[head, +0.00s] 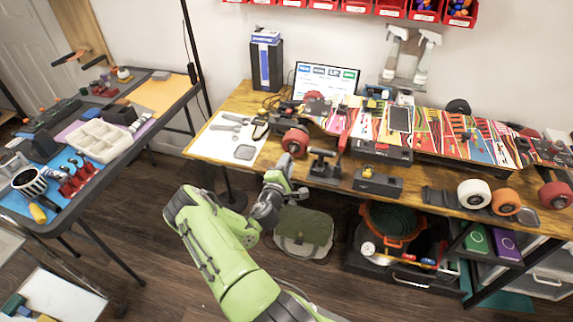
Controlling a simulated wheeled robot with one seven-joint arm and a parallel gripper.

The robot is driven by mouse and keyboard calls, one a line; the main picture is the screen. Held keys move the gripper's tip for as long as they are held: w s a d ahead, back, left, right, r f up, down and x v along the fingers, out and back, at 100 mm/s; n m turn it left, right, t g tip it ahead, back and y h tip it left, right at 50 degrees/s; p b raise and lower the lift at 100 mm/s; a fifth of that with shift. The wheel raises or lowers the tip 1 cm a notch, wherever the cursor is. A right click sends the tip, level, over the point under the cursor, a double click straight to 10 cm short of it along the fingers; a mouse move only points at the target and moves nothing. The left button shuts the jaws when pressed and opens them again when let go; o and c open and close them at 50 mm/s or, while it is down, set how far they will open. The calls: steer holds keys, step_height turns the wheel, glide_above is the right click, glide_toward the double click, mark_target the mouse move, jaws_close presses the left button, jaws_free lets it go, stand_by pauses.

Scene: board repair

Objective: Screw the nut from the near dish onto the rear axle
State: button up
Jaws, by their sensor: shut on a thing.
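My gripper (282,166) is at the front edge of the wooden bench, just below and left of the red wheel (295,142) at the board's left end. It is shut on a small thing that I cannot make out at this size. The colourful skateboard (440,136) lies along the bench with its wheels up. The nut and the axle end are too small to tell apart here.
A black stand (323,165) and a dark box (378,183) sit near the bench's front edge, right of my gripper. Loose wheels, white (473,193) and orange (506,202), are farther right. A cluttered side table (120,160) stands left; floor between is open.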

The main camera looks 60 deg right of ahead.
steer(key=shift+d, duration=0.1)
stand_by(0.3)
steer(key=shift+d, duration=0.45)
steer(key=shift+d, duration=0.1)
stand_by(0.8)
steer(key=shift+w+d, duration=0.2)
steer(key=shift+d, duration=0.35)
steer(key=shift+b, duration=0.35)
stand_by(0.4)
steer(key=shift+d, duration=0.5)
steer(key=shift+w+d+b, duration=0.1)
steer(key=shift+d+b, duration=0.25)
steer(key=shift+d, duration=0.05)
stand_by(2.1)
